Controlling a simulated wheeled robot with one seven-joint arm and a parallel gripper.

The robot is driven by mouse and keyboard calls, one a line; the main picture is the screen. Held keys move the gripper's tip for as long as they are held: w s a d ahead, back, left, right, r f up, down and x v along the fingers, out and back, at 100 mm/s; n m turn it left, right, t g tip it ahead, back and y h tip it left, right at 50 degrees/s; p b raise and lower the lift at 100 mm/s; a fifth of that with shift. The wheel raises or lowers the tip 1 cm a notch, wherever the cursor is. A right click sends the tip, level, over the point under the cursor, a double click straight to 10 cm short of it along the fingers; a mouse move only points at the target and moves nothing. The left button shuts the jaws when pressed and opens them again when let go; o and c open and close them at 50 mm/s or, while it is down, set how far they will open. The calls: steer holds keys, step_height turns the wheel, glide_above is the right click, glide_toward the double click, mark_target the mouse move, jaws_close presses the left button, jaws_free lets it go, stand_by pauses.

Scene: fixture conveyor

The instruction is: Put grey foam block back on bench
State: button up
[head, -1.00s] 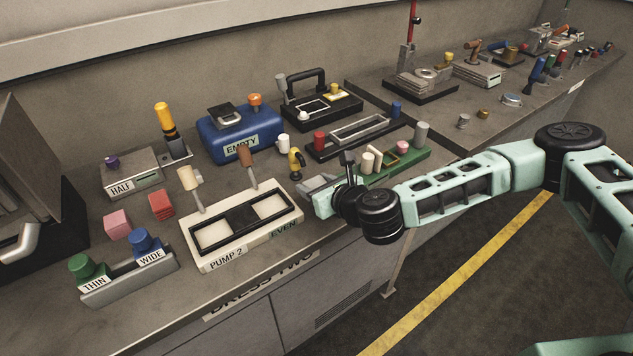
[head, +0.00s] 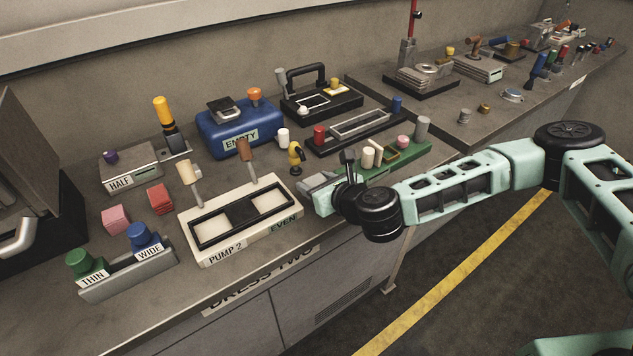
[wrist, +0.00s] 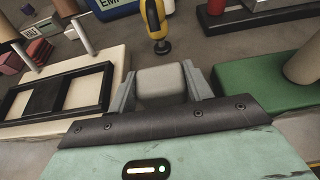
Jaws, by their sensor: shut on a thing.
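The grey foam block (wrist: 161,84) sits between the two grey fingers of my gripper (wrist: 161,92) in the wrist view, gripped on both sides. In the head view my gripper (head: 318,186) is over the front part of the bench (head: 150,305), between the PUMP 2 fixture and the green fixture. The block is small and mostly hidden by my wrist there. I cannot tell whether it touches the bench top.
The cream PUMP 2 fixture (head: 214,258) is close on the left, and the green fixture (head: 412,156) close on the right. A yellow-and-black tool (head: 295,158) stands just beyond my gripper. A white cylinder (head: 283,136) stands behind it. Pink (head: 116,219) and red (head: 160,199) blocks lie further left.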

steer(key=shift+f, duration=0.3)
steer(key=o, duration=1.1)
steer(key=shift+s, duration=0.15)
steer(key=p+v, duration=0.8)
steer(key=v, duration=0.9)
steer(key=shift+d+r, duration=0.1)
steer(key=shift+d, duration=0.1)
